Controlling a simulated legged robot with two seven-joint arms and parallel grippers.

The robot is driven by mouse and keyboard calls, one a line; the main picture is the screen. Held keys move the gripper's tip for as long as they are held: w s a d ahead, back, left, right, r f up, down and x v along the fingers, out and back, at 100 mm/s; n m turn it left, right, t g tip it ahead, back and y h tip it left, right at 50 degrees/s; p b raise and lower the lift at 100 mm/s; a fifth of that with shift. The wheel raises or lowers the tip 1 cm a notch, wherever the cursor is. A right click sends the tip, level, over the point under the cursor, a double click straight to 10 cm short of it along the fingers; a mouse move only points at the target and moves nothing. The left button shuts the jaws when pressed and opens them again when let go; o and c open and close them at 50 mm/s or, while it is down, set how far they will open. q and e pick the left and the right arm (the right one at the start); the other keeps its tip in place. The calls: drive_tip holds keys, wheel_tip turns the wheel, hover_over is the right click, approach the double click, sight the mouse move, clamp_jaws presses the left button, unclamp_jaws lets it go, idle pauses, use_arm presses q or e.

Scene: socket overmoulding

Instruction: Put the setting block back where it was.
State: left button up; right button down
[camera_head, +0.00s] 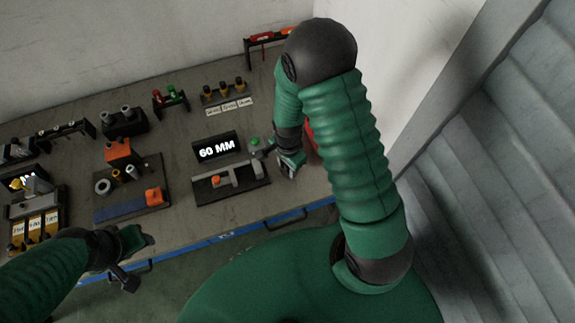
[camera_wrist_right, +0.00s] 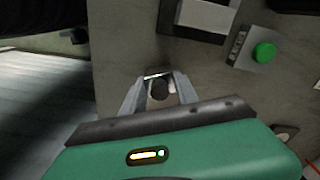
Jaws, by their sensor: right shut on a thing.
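My right gripper (camera_head: 272,151) is to the right of the measuring fixture (camera_head: 240,186), close to the green button (camera_head: 254,141). In the right wrist view its two fingers (camera_wrist_right: 159,90) are closed on a small piece with a dark round spot and grey sides, which I take for the setting block (camera_wrist_right: 160,88). The fingers hide part of it. The fixture is a dark base carrying an orange piece (camera_head: 216,181) and grey blocks; its edge shows in the wrist view (camera_wrist_right: 195,36). My left gripper (camera_head: 134,262) is off the bench's front edge; its finger opening is unclear.
A display reading 60 MM (camera_head: 217,148) stands behind the fixture. Left of it is a board (camera_head: 128,203) with an orange block and rings. Labelled bins (camera_head: 36,228) stand at the far left. Small coloured parts (camera_head: 224,90) stand at the back. A wall rises on the right.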

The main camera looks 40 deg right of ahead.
drive_tip(key=shift+d+f, duration=0.25)
drive_tip(key=c, duration=1.2)
unclamp_jaws()
drive_tip(key=shift+d, duration=0.5)
drive_tip(key=shift+c, duration=0.2)
drive_tip(key=o, duration=0.3)
drive_tip(key=shift+d+f, duration=0.25)
drive_tip(key=shift+d, duration=0.7)
drive_tip(key=shift+a, duration=0.2)
drive_tip(key=shift+a+r, duration=0.65)
drive_tip(key=shift+a, duration=0.1)
drive_tip(key=r, duration=0.4)
drive_tip(key=shift+w+a, duration=0.1)
drive_tip(key=shift+a, duration=0.25)
use_arm(q)
drive_tip(key=shift+d+r, duration=0.2)
drive_tip(key=shift+d, duration=0.45)
drive_tip(key=shift+d+r, duration=0.2)
drive_tip(key=shift+d, duration=0.45)
use_arm(e)
drive_tip(key=shift+s+a+r+n+t, duration=0.5)
drive_tip(key=shift+s+r+n, duration=0.25)
drive_tip(key=shift+r+n, duration=1.6)
drive_tip(key=shift+s+a+r+n+t, duration=0.6)
drive_tip(key=shift+r+n, duration=1)
drive_tip(key=shift+n, duration=1.45)
drive_tip(key=shift+s+a+r+n+t, duration=0.3)
drive_tip(key=shift+s+r+n, duration=0.6)
drive_tip(key=shift+r+n, duration=1.45)
